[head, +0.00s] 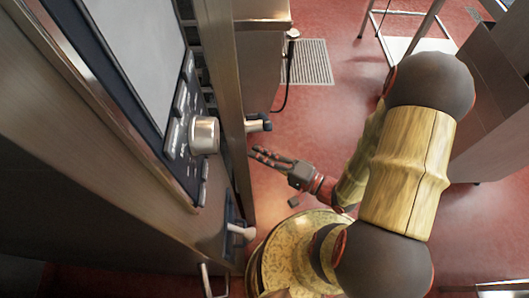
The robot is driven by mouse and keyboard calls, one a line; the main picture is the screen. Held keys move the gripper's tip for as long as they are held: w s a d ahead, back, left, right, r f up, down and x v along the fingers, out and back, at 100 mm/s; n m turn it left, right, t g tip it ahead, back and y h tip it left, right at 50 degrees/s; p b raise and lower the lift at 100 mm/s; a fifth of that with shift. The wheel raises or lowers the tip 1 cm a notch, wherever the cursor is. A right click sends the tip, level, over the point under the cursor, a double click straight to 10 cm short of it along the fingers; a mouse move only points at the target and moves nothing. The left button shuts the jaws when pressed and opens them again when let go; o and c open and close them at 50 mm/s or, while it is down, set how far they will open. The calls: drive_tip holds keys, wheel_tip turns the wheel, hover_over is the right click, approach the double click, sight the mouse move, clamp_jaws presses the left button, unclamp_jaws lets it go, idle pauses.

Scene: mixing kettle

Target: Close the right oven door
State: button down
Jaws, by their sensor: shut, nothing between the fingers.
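The oven's steel front (95,140) fills the left side, with a dark control panel and a round knob (204,135). A tall steel door (228,75), seen nearly edge-on, stands just right of the panel. A handle (259,123) sticks out from its right side. A dark gap shows between the panel and the upper part of the door; how far the door stands open I cannot tell. My gripper (262,155) is shut and empty, right of the door and just below the handle in the picture, its fingers pointing left. I cannot tell whether they touch the door.
A second handle (240,232) and a metal loop handle (213,280) sit lower on the steel front. A steel unit (262,50) with a hose stands behind the door. A floor grate (307,62) lies beyond it. Steel counters (492,100) stand at right.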

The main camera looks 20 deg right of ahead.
drive_tip(key=shift+w+a, duration=0.1)
drive_tip(key=shift+a, duration=0.5)
drive_tip(key=shift+d, duration=0.1)
drive_tip(key=v, duration=0.7)
idle(0.5)
